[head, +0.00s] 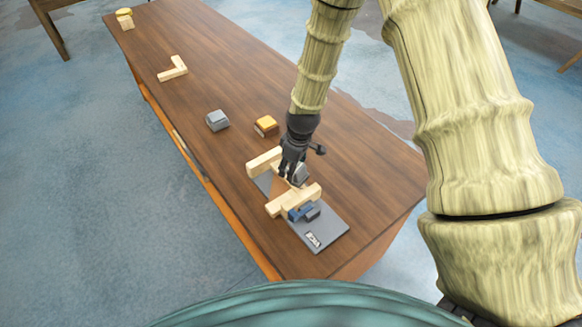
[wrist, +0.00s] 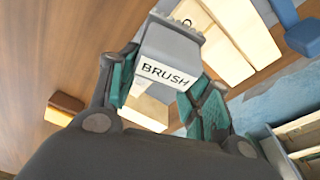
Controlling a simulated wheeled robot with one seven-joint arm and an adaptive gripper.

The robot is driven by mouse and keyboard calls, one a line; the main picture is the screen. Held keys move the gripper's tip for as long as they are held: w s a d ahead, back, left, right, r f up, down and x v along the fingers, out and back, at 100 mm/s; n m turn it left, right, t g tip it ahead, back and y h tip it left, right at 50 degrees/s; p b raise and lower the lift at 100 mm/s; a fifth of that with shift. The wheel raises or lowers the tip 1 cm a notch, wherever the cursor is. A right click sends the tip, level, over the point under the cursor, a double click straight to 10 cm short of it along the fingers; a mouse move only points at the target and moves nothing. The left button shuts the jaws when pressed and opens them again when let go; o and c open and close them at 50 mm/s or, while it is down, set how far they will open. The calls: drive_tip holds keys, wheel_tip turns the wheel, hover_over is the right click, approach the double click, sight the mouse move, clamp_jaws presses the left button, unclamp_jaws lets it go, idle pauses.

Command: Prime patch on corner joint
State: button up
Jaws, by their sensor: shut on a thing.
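My gripper (head: 291,170) is shut on a grey block-shaped brush (wrist: 172,55), whose white label reads "BRUSH" in the wrist view. Both fingers press its sides. In the head view a bit of the grey brush (head: 301,175) shows beside the fingers, low over a pale wooden frame. One wooden bar (head: 262,162) of that frame lies left of the gripper, and another bar (head: 291,201) lies nearer. The frame is on a grey plate (head: 325,232). A brown area (head: 280,187) shows between the bars. My gripper partly hides the joint, and I cannot tell whether the brush touches wood.
A blue clamp-like part (head: 303,212) sits against the nearer bar. A grey block (head: 217,120) and an orange-topped block (head: 266,125) stand farther back. The brown table (head: 210,60) is otherwise mostly clear.

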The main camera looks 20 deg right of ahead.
drive_tip(key=shift+r+p, duration=1.35)
drive_tip(key=shift+r, duration=1.15)
wheel_tip(320, 180, up, 3)
drive_tip(key=shift+r+p, duration=0.1)
drive_tip(key=shift+p, duration=0.9)
drive_tip(key=shift+w+b, duration=0.15)
drive_tip(key=shift+b, duration=0.3)
drive_tip(key=shift+w+a+f+t+y+b, duration=0.35)
drive_tip(key=shift+f+t+b, duration=0.2)
drive_tip(key=shift+b, duration=1.65)
drive_tip(key=shift+w+a+f+t+y+b, duration=0.35)
drive_tip(key=shift+f+t+b, duration=0.15)
drive_tip(key=shift+b, duration=1.7)
drive_tip(key=shift+f, duration=0.1)
